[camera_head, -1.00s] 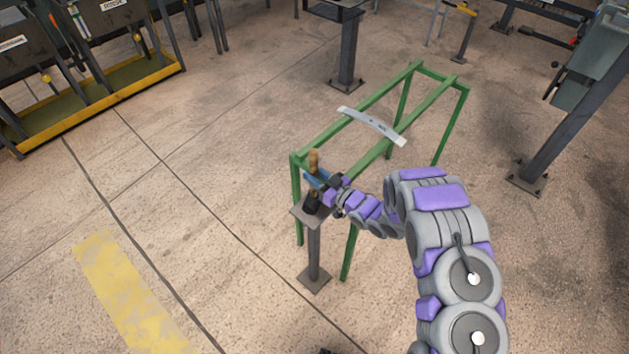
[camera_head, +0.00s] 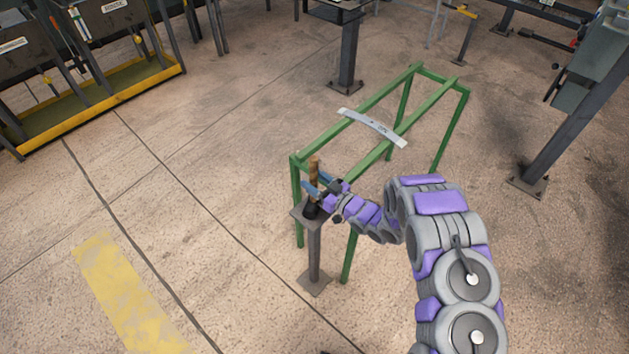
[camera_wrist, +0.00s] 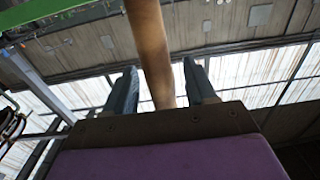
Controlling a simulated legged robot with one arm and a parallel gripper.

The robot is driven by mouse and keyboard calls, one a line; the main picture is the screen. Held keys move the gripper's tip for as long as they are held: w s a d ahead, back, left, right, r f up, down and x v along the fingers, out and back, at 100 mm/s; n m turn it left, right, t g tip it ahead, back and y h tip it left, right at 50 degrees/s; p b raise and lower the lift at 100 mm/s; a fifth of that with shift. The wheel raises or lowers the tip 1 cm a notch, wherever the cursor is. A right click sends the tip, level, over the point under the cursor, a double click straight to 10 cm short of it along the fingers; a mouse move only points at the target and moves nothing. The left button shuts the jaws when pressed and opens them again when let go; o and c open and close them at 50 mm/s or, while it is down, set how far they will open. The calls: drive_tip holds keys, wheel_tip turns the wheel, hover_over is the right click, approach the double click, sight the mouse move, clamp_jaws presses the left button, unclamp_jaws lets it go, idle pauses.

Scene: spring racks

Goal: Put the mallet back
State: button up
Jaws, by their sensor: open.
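The mallet (camera_head: 314,168) stands upright, its brown wooden handle up and its dark head down on the small grey plate of a post stand (camera_head: 315,250). My gripper (camera_head: 316,185) is at the handle in the head view. In the wrist view, the handle (camera_wrist: 150,50) rises between the two blue-grey fingers of my gripper (camera_wrist: 163,92). The fingers are open, with a gap showing on each side of the handle. The mallet's head is out of sight in the wrist view and partly hidden by my gripper in the head view.
A green frame rack (camera_head: 440,95) stands just behind the stand, with a curved grey leaf spring (camera_head: 372,127) lying across its rails. A yellow-edged bin rack (camera_head: 95,108) is at the upper left. A grey post (camera_head: 560,130) stands at the right. The floor at left is clear.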

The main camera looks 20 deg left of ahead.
drive_tip(key=p+v, duration=0.1)
drive_tip(key=v, duration=1.1)
